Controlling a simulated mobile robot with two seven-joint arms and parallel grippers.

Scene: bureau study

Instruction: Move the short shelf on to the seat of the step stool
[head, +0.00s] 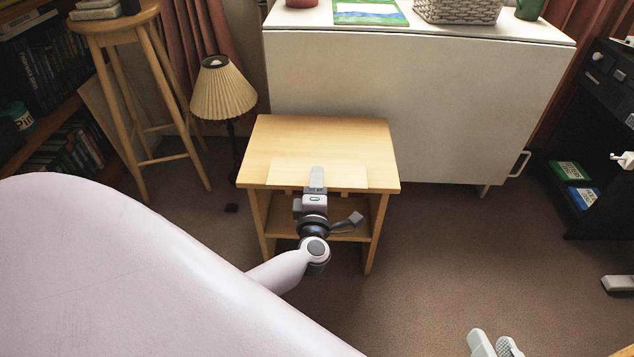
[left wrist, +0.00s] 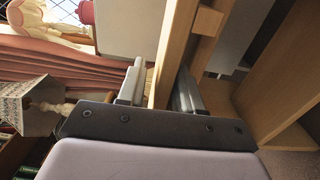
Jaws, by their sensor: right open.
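The short shelf (head: 275,173) is a pale, thin board lying flat along the front part of the step stool's seat (head: 318,134), or just above it; I cannot tell which. The step stool is light wood, with a lower step (head: 345,226). My left gripper (head: 316,182) is at the middle of the shelf's front edge. In the left wrist view, my left gripper (left wrist: 158,92) has one finger on each side of the shelf (left wrist: 172,50), closed on it. My right gripper (head: 495,345) is open and empty at the bottom, away from the stool.
A white cabinet (head: 400,100) stands right behind the step stool. A lamp (head: 222,92) and a tall round stool (head: 118,22) stand to the left. A dark desk unit (head: 600,140) is at the right. The carpet (head: 450,240) right of the step stool is clear.

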